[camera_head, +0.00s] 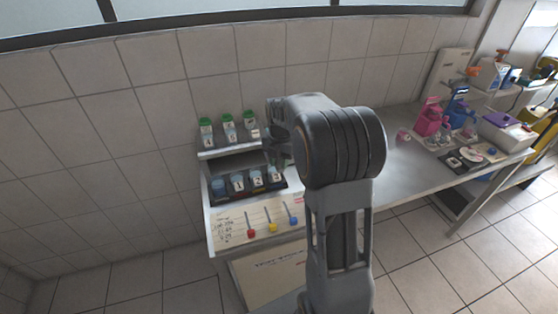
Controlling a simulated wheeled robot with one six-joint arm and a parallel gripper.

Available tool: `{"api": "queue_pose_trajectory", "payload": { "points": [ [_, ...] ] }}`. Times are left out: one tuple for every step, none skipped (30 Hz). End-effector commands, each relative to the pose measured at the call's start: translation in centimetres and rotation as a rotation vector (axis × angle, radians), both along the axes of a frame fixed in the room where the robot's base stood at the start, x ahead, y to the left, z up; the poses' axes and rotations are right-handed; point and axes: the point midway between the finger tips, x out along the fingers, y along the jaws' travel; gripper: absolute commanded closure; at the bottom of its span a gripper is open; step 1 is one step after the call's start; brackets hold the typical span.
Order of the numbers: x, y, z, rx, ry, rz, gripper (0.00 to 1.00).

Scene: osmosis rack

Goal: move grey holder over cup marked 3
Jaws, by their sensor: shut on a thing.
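Several small cups stand in a dark tray (247,194) on the rack. Labels show on the cup marked 1 (238,183), the cup marked 2 (257,179) and the cup marked 3 (275,175). My gripper (271,153) is above and slightly behind the cup marked 3, partly hidden by my arm. It is shut on a dark grey thing, which looks like the grey holder, but its outline blends with the fingers. I cannot tell how far it is above the cup.
Green-capped bottles (228,130) stand on the shelf above the tray. A board with red, yellow and blue knobs (272,227) slopes in front. The metal table (400,175) has clear room on the right, with pink and blue bottles (430,118) farther along. A tiled wall stands behind.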

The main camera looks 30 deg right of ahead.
Motion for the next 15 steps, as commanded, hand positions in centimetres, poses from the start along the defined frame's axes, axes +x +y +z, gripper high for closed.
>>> {"api": "queue_pose_trajectory", "payload": {
  "points": [
    [0.20,-0.02,0.21,-0.002,-0.008,0.008,1.00],
    [0.22,-0.03,0.22,-0.002,-0.008,0.011,1.00],
    [0.24,-0.04,0.22,-0.002,-0.008,0.013,1.00],
    [0.24,-0.07,0.23,-0.002,-0.008,0.015,1.00],
    [0.24,-0.09,0.23,-0.002,-0.008,0.015,1.00],
    [0.24,-0.13,0.24,-0.002,-0.008,0.016,1.00],
    [0.24,-0.16,0.24,-0.002,-0.009,0.016,1.00],
    [0.24,-0.19,0.25,-0.003,-0.009,0.015,1.00],
    [0.23,-0.24,0.25,-0.003,-0.009,0.014,1.00],
    [0.22,-0.27,0.25,-0.003,-0.009,0.014,1.00],
    [0.22,-0.31,0.25,-0.003,-0.009,0.013,1.00],
    [0.21,-0.35,0.26,-0.004,-0.009,0.012,1.00],
    [0.21,-0.38,0.26,-0.004,-0.009,0.012,1.00],
    [0.21,-0.41,0.26,-0.004,-0.009,0.011,1.00],
    [0.20,-0.44,0.27,-0.004,-0.009,0.011,0.72]
  ]
}}
